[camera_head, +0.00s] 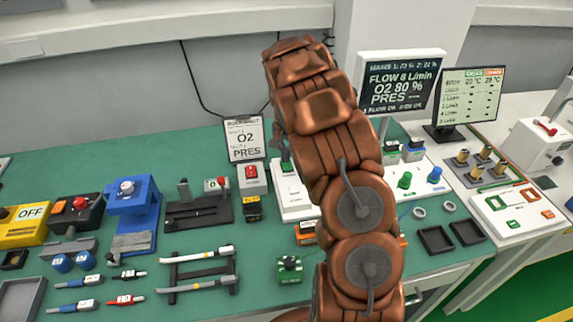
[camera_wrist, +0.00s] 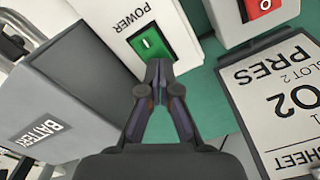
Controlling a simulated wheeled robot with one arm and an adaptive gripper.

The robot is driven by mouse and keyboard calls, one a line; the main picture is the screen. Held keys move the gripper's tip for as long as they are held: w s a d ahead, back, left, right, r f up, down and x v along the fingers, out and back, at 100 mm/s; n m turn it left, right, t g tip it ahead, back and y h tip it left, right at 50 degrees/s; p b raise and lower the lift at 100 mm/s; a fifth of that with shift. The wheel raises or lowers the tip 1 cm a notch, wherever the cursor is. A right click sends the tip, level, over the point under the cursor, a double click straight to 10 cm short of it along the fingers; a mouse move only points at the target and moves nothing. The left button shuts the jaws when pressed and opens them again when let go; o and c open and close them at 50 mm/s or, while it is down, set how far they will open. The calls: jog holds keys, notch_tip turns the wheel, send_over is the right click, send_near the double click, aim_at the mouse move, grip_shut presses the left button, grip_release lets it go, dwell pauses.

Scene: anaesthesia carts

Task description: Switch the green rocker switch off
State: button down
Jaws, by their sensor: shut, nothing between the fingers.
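The green rocker switch (camera_wrist: 150,43) sits in a white housing (camera_wrist: 112,22) marked POWER in the wrist view. A white line mark shows on its face; its tilt is hard to tell. In the head view a small green patch, apparently this switch (camera_head: 286,166), shows on a white panel (camera_head: 292,196) left of my arm. My gripper (camera_wrist: 158,68) is shut and empty. Its tips are at the switch's lower right edge in the wrist view; I cannot tell whether they touch.
A red rocker switch (camera_wrist: 262,6) on a white box stands beside the green one. A grey BATTERY box (camera_wrist: 75,85) is close on the other side. An O2 PRES sheet (camera_wrist: 282,100) stands nearby. Green worktop (camera_head: 110,165) holds several tools and devices.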

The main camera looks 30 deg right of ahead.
jog(key=shift+f, duration=0.55)
dwell(0.4)
jog(key=shift+r, duration=3.5)
jog(key=shift+s+a+r, duration=0.1)
jog(key=s+a+r+n, duration=0.2)
jog(key=s+a+r, duration=0.4)
jog(key=s+a, duration=0.2)
jog(key=s+a+n+g, duration=0.1)
jog(key=s+a+n, duration=0.3)
jog(key=s+a, duration=0.4)
jog(key=s+a+n, duration=0.4)
jog(key=s+a, duration=0.4)
jog(key=s, duration=1.3)
jog(key=shift+s+r+n+g, duration=0.2)
jog(key=shift+s+n+g, duration=0.1)
jog(key=shift+s+g, duration=0.1)
